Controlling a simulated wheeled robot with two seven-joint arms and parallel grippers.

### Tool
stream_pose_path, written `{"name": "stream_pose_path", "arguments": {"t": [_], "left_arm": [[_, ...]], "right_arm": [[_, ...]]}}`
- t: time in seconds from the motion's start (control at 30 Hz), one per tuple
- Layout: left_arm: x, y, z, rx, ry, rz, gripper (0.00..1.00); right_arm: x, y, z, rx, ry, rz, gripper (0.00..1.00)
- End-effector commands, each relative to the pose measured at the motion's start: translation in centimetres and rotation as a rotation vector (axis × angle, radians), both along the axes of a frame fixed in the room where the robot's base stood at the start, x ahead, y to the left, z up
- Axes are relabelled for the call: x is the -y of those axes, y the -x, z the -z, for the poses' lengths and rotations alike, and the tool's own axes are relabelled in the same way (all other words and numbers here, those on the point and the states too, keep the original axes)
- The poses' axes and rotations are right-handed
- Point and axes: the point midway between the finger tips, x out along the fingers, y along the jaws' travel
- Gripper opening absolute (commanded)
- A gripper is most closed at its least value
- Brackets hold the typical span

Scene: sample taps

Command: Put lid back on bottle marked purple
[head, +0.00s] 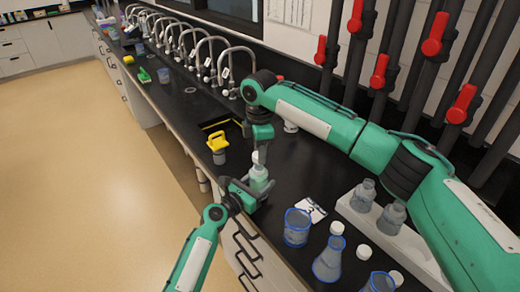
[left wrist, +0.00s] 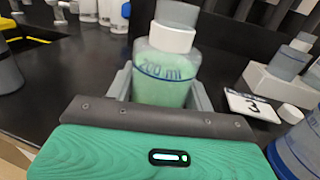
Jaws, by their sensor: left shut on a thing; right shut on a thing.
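A clear bottle with pale green liquid (head: 259,178) stands upright in my left gripper (head: 248,190), which is shut around its body. It shows in the left wrist view with a blue "200 ml" print (left wrist: 165,75). My right gripper (head: 258,146) is above it, shut on a white lid (head: 256,157). The lid (left wrist: 170,36) is over the bottle's mouth in the left wrist view, under a grey finger; I cannot tell whether it is seated. No purple mark is visible on this bottle.
Two bottles (head: 363,194) (head: 391,218) stand on a white rack (head: 352,216). A card marked 3 (head: 312,211), beaker (head: 297,227), flask (head: 328,260) and loose white lids (head: 363,252) are nearby. A yellow-topped item (head: 217,146) and taps (head: 205,60) are farther back.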

Motion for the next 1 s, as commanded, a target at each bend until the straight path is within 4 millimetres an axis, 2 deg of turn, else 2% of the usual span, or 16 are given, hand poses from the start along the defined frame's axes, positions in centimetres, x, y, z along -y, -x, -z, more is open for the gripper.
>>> {"name": "stream_pose_path", "arguments": {"t": [0.17,0.47,1.0], "left_arm": [[0.0,0.0,0.0,0.000,0.000,0.000,0.12],[0.0,0.0,0.0,-0.001,-0.001,0.000,0.12],[0.0,0.0,0.0,-0.001,-0.001,0.000,0.12]], "right_arm": [[0.0,0.0,0.2,0.000,0.000,0.000,0.12],[0.0,0.0,1.7,-0.001,-0.001,-0.001,0.12],[0.0,0.0,1.8,0.000,0.000,-0.001,0.12]]}}
